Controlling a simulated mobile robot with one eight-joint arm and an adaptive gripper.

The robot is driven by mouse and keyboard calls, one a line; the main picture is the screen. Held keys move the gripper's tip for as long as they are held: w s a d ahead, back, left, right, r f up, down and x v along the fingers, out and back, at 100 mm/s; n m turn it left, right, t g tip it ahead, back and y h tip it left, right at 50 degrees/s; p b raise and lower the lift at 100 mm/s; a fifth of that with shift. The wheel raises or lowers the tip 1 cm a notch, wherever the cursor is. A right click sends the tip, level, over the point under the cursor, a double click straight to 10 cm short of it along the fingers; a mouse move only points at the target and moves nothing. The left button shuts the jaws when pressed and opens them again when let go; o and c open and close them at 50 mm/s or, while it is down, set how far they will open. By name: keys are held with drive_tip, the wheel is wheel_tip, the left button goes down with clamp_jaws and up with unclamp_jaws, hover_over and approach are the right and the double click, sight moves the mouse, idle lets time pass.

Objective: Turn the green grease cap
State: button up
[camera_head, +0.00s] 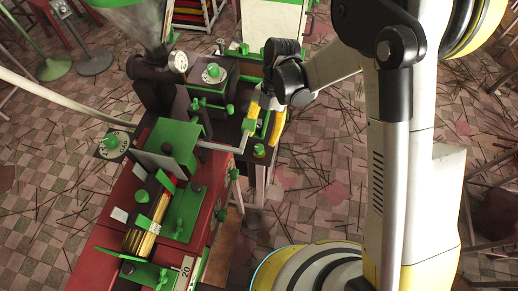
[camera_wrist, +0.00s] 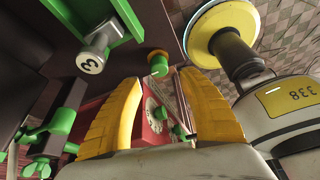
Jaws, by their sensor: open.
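A small green cap with a brass-coloured collar (camera_wrist: 158,65) shows in the wrist view, just beyond and between my fingertips. A small green cap (camera_head: 259,150) also shows in the head view at the right edge of the machine; I take it to be the same one. My gripper (camera_head: 264,124) is beside the machine's right side, above this cap in the picture. In the wrist view my gripper (camera_wrist: 158,84) has its yellow fingers spread, with nothing held between them. I cannot tell whether either finger touches the cap.
The red machine (camera_head: 105,215) carries several green knobs, plates and a bundle of sticks (camera_head: 143,233). A metal cylinder marked 3 (camera_wrist: 92,60) juts out left of the fingers in the wrist view.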

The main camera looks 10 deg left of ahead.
sight(259, 148)
drive_tip(key=b+x, duration=0.1)
drive_tip(key=x, duration=0.4)
drive_tip(key=shift+f+b, duration=0.4)
clamp_jaws()
